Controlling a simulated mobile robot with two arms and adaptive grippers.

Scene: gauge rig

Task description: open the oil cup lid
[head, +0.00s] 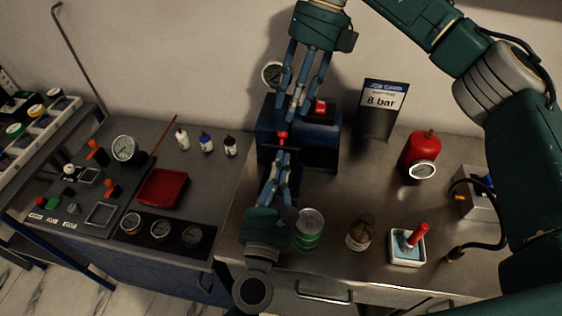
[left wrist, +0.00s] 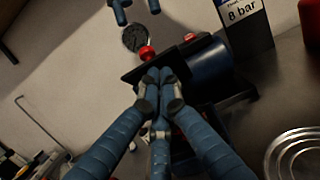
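A dark blue rig (head: 325,150) stands against the wall at the back of the bench, with a dial gauge (head: 272,74) above it. A small red knob (head: 283,135) sits at its front; it also shows in the left wrist view (left wrist: 147,53). I cannot tell for certain which part is the oil cup lid. My left gripper (head: 281,156) is just below this knob, its fingertips together (left wrist: 158,76), with nothing visible between them. My right gripper (head: 291,110) hangs above the knob, pointing down, fingers apart and empty.
A green-labelled can (head: 309,230), a brown item in a jar (head: 359,232) and a white tray (head: 407,246) with a red-handled tool stand at front right. A job card (head: 384,98), a red cylinder with gauge (head: 422,155) and a red tray (head: 162,187) flank the rig.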

